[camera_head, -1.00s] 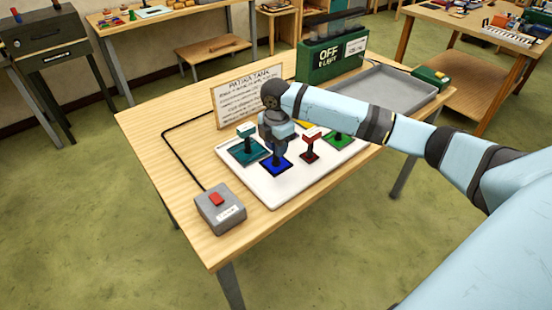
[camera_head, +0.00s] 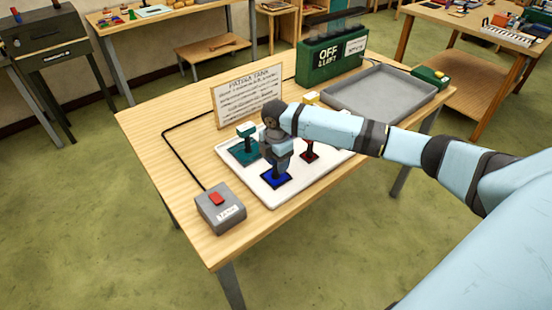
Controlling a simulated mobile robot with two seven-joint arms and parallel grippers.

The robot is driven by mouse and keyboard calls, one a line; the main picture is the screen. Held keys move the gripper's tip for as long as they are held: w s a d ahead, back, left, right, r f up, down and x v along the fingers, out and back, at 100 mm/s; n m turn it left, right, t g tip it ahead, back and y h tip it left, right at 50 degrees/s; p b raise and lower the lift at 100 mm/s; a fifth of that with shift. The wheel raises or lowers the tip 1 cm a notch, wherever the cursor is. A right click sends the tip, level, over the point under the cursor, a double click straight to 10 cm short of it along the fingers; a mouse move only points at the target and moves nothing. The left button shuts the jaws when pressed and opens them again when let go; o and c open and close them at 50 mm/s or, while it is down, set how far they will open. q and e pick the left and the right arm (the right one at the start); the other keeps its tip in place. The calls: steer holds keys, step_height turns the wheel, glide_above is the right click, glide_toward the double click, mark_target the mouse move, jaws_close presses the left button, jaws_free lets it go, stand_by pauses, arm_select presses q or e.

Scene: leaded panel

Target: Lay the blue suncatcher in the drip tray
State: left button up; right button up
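The blue suncatcher (camera_head: 275,178) is a small dark blue square below my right gripper (camera_head: 277,164), over the front part of the white board (camera_head: 272,201). My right gripper points down and is shut on its upright grip, mostly hidden by the fingers. I cannot tell whether the blue piece touches the board. The drip tray (camera_head: 380,92) is a shallow, empty grey tray at the back right of the table. My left gripper is not in view.
A teal piece (camera_head: 244,151) and a red piece (camera_head: 311,156) stand on the board beside my gripper; a yellow piece (camera_head: 312,98) shows behind my arm. A sign (camera_head: 249,97), a switch box (camera_head: 220,208) and a green tank (camera_head: 332,57) stand around. My forearm hides part of the board.

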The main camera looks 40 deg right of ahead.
step_height(320, 180, up, 12)
steer(key=shift+r+b, duration=0.2)
steer(key=shift+b, duration=0.35)
stand_by(0.6)
steer(key=s+a+f+m+t+y, duration=0.2)
steer(key=s+a+f+m, duration=0.3)
steer(key=s+a+f, duration=0.8)
steer(key=s+d+m+t+h, duration=0.2)
steer(key=s+m, duration=1)
steer(key=s, duration=0.8)
steer(key=w+a+f+n+t+y+p, duration=0.1)
steer(key=w+a+f+t+y+p, duration=0.2)
steer(key=w+a+f+t+p, duration=0.2)
steer(key=shift+w+a+f+t, duration=0.5)
steer(key=shift+f+t, duration=0.4)
steer(key=shift+f, duration=0.8)
